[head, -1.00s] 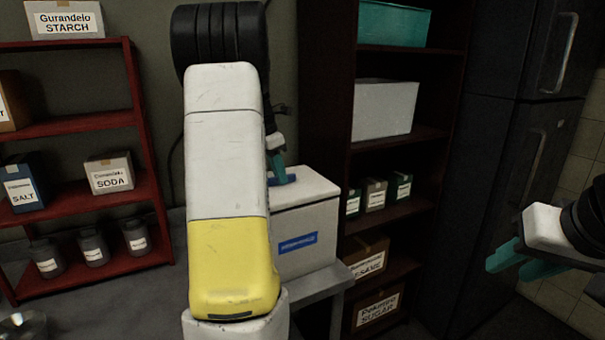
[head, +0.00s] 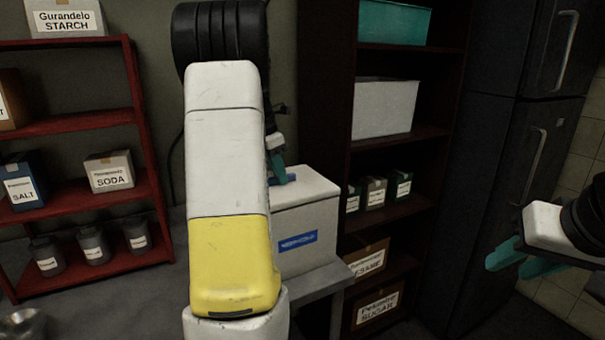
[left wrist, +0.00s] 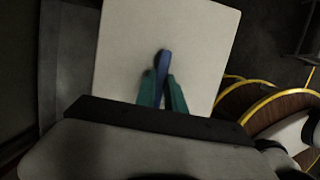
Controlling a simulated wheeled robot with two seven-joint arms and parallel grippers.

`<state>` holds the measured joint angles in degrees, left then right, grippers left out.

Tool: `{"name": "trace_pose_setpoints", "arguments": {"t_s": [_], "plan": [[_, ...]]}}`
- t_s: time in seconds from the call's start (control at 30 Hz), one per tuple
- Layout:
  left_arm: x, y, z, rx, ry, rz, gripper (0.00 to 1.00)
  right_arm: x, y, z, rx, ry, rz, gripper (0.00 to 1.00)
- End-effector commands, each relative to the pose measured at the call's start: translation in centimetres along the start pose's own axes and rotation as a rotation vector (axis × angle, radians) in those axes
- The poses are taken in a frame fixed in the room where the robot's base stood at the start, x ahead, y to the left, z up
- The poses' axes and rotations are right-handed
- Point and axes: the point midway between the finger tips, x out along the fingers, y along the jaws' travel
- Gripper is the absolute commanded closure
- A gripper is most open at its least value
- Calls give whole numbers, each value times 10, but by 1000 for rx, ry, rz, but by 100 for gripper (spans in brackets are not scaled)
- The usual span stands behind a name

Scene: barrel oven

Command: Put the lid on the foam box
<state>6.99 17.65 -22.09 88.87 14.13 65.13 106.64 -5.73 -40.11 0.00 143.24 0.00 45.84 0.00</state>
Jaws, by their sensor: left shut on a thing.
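The white foam box (head: 306,236) with a blue label stands on a grey table, partly hidden behind my left arm. The white lid (head: 312,188) lies on top of the box, and its edges look roughly lined up with the box walls. It also fills the upper middle of the left wrist view (left wrist: 200,45). My left gripper (head: 279,172) is over the lid, shut on its blue handle (left wrist: 163,63). My right gripper (head: 503,262) is at the right, away from the box, its teal fingers apart and empty.
A red shelf (head: 85,202) with boxes and jars stands at the left. A dark shelf (head: 395,216) with boxes stands just right of the foam box, and a dark fridge (head: 500,130) stands further right. The grey table (head: 325,285) has a little bare room in front of the box.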

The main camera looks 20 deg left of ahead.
Motion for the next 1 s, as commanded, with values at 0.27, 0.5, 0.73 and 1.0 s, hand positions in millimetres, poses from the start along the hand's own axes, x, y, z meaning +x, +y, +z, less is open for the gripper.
{"name": "trace_pose_setpoints", "arguments": {"t_s": [0.27,0.5,0.73,1.0], "plan": [[0,0,0,0,0,0,100,0,0,0,0,0,0,64],[0,0,0,0,0,0,61,0,0,0,0,0,0,64],[1,0,0,0,0,0,55,0,0,0,0,0,0,64],[1,0,0,0,0,0,39,0,0,0,0,0,0,64]]}}
